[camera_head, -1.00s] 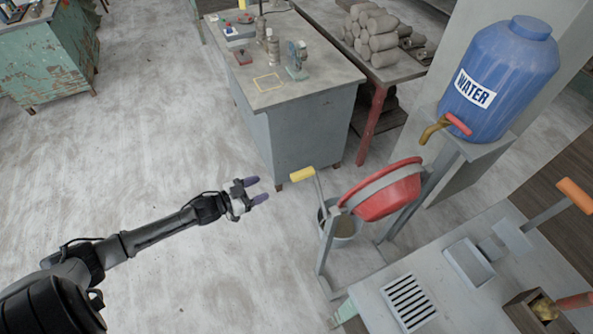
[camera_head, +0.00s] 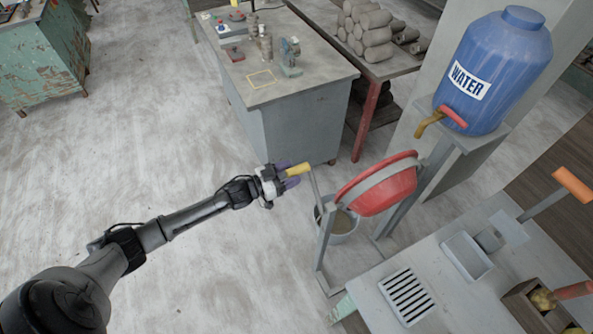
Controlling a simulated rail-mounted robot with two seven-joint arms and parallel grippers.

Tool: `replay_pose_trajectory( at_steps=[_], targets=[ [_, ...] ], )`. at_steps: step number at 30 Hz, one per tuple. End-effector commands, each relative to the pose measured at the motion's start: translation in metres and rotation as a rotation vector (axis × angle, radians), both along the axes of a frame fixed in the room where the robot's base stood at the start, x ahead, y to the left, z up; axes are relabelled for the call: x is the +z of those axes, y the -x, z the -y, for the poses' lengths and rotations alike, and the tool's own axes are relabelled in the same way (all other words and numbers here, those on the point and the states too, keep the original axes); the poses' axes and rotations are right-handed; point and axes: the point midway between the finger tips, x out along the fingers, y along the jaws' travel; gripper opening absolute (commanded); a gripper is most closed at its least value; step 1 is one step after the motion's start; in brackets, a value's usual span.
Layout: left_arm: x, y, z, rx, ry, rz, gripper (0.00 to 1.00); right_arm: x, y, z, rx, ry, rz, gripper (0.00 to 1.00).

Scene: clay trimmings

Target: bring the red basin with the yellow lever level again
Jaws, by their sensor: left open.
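The red basin (camera_head: 387,190) hangs in a grey stand and is tilted, its open side turned up and to the left. A grey band runs around it. Its yellow lever (camera_head: 299,169) sticks up at the left on a thin grey rod. My left gripper (camera_head: 290,176) is at the yellow lever, open, with its purple fingertips on either side of the grip. I cannot tell whether they touch it. A grey bucket (camera_head: 341,225) stands below the basin, partly hidden by the stand. My right gripper is not in view.
A blue water barrel (camera_head: 503,68) with a red-handled tap stands on a shelf behind the basin. A grey workbench (camera_head: 325,95) stands behind the lever. A table (camera_head: 375,283) with a slotted grate is at front right. The floor at left is clear.

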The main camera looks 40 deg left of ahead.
Motion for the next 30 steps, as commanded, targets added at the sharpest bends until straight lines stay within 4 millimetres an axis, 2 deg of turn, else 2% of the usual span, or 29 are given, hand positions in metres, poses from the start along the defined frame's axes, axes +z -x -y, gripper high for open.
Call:
replay_pose_trajectory(
  at_steps=[3, 9, 20, 30],
  targets=[
    [0.0, -0.012, 0.005, 0.001, -0.001, 0.001, 0.57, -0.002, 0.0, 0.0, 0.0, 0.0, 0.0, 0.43],
    [0.0, -0.023, 0.01, 0.001, -0.001, -0.001, 0.57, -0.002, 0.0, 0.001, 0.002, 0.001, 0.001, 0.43],
    [0.0, -0.024, 0.011, 0.001, -0.001, -0.001, 0.57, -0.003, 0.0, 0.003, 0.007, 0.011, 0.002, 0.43],
    [0.0, -0.024, 0.01, 0.0, -0.001, -0.001, 0.24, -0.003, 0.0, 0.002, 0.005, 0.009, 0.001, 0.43]
  ],
)
